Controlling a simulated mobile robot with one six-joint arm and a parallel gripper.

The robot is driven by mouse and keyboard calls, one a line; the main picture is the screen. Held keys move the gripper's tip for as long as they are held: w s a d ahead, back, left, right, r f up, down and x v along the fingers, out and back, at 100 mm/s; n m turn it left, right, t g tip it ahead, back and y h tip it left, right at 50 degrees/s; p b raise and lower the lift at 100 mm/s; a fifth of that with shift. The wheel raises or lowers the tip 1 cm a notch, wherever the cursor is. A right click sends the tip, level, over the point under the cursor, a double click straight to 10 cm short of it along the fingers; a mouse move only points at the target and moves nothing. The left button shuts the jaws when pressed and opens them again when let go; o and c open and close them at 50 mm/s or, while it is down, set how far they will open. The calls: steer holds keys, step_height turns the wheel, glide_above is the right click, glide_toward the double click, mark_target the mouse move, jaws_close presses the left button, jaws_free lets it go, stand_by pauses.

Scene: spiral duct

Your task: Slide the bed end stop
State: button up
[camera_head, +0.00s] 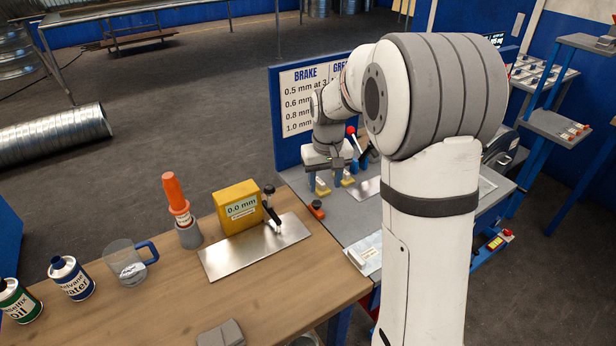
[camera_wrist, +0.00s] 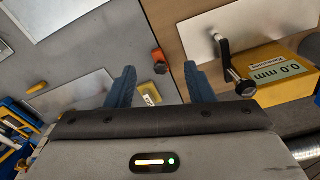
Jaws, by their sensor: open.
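No part is labelled as the bed end stop, so I cannot tell for sure which piece it is. A small yellow block (camera_head: 322,187) with a pale label lies on the grey bench bed; in the wrist view the yellow block (camera_wrist: 149,94) shows between my fingers, apart from both. An orange-and-black piece (camera_head: 317,209) sits at the bed's edge near the wooden table; it also shows in the wrist view (camera_wrist: 159,56), beyond the block. My gripper (camera_wrist: 159,72) is open and empty, with its blue fingers above the bed; my gripper (camera_head: 325,178) is partly obscured in the head view.
A yellow thickness gauge (camera_head: 236,207) reading 0.0 mm, with a black lever, stands by a metal sheet (camera_head: 230,258) on the wooden table. An orange bottle (camera_head: 176,192), mug (camera_head: 126,270) and cans stand left. A blue BRAKE board (camera_head: 290,105) rises behind the bed.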

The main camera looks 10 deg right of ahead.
steer(key=p, duration=0.2)
glide_above(317, 203)
steer(key=shift+g, duration=0.4)
step_height(317, 203, down, 6)
steer(key=shift+r, duration=0.1)
step_height(317, 203, down, 8)
steer(key=shift+r+p, duration=0.1)
steer(key=shift+p, duration=0.7)
jaws_close()
